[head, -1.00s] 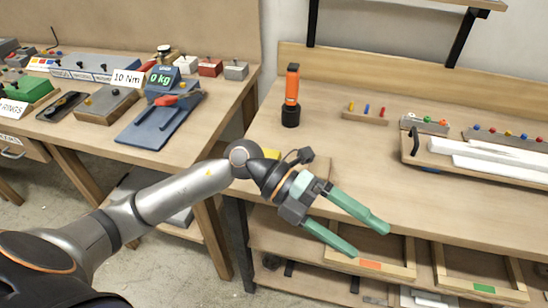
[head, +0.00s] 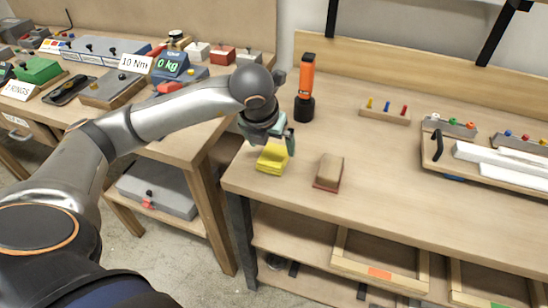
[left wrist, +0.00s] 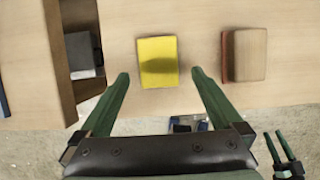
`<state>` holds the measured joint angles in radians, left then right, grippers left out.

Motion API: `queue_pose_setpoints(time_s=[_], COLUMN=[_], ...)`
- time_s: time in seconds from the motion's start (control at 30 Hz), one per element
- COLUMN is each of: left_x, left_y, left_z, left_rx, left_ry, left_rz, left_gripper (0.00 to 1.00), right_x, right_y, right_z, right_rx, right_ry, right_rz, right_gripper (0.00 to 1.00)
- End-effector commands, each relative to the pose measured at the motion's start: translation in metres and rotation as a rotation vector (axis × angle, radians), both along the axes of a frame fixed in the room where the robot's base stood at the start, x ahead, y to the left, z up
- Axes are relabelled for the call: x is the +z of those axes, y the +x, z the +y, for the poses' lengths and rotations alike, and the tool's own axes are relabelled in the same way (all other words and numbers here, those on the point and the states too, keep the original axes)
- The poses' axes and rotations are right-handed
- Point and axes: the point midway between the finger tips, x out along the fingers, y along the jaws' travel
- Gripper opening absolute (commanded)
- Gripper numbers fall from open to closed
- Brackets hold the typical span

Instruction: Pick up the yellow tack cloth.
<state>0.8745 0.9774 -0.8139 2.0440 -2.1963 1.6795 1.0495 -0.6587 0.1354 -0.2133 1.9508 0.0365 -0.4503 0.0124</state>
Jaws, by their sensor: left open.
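The yellow tack cloth (head: 272,159) lies folded flat on the right workbench (head: 330,225), near its left end. In the left wrist view the cloth (left wrist: 158,62) sits between and beyond the fingertips, with a shadow on its middle. My left gripper (head: 268,140) is above the cloth, pointing down, and hides its far part in the head view. In the left wrist view the left gripper (left wrist: 160,78) is open, with one green finger on each side and nothing between them. My right gripper (left wrist: 286,148) seems to show small at the lower right of the left wrist view.
A wooden block with a red base (head: 329,172) lies just right of the cloth. An orange and black tool (head: 305,88) stands behind it. A small peg rack (head: 385,112) is farther right. A gap separates this bench from the left bench (head: 185,140).

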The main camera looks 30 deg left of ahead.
Motion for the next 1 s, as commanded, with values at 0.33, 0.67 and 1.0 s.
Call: queue_pose_setpoints(time_s=[0.33,0.67,1.0], left_x=[-0.037,-0.054,-0.054], left_y=[0.011,0.019,0.019], left_z=[0.007,0.008,0.008], left_rx=[-0.002,-0.004,-0.004], left_ry=[0.0,-0.002,-0.002], left_rz=[0.003,0.0,0.0], left_gripper=[1.0,1.0,0.72], right_x=[0.005,0.003,0.002], right_y=[0.0,0.0,0.0], right_z=[0.0,-0.002,-0.002], right_rx=[0.0,-0.002,-0.004], right_ry=[0.0,-0.002,-0.003], right_rz=[-0.004,-0.004,-0.002], right_gripper=[0.5,0.5,0.5])
